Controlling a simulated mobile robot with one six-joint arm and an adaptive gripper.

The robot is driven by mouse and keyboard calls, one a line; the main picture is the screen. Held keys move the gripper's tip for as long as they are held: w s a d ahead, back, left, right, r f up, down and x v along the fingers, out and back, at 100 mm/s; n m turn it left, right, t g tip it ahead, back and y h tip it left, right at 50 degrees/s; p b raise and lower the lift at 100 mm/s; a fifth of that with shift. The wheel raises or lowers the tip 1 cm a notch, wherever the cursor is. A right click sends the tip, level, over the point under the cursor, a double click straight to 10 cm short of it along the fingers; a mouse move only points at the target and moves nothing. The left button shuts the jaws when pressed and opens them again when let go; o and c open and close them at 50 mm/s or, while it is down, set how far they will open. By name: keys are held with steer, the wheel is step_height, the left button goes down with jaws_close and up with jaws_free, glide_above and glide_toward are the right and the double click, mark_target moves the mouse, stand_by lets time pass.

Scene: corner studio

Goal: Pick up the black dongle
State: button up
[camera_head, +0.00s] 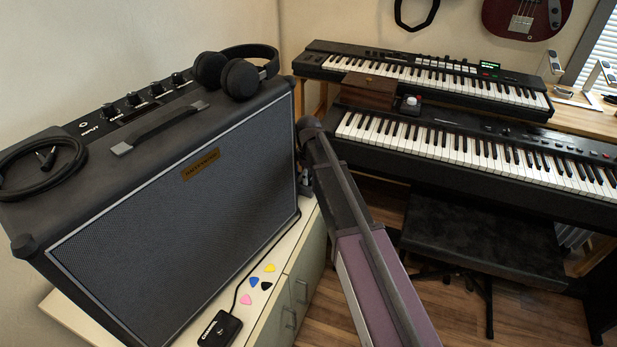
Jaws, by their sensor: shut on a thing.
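My arm rises through the middle of the view and bends at a dark joint by the amplifier's right edge. My gripper (305,183) shows only in part as a dark shape behind the arm, beside the amplifier and above the cabinet's right end. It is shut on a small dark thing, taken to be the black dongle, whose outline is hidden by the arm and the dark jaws.
A large amplifier (190,225) stands on the white cabinet (262,309), with headphones (242,76) and a coiled cable (40,165) on top. Several picks and a cabled black box (220,329) lie in front. Keyboards (480,150) and a bench (480,240) stand right.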

steer(key=shift+r, duration=0.1)
step_height(320, 180, up, 10)
steer(key=p, duration=1)
stand_by(1.9)
step_height(320, 180, up, 33)
steer(key=p, duration=3.3)
steer(key=shift+s, duration=0.2)
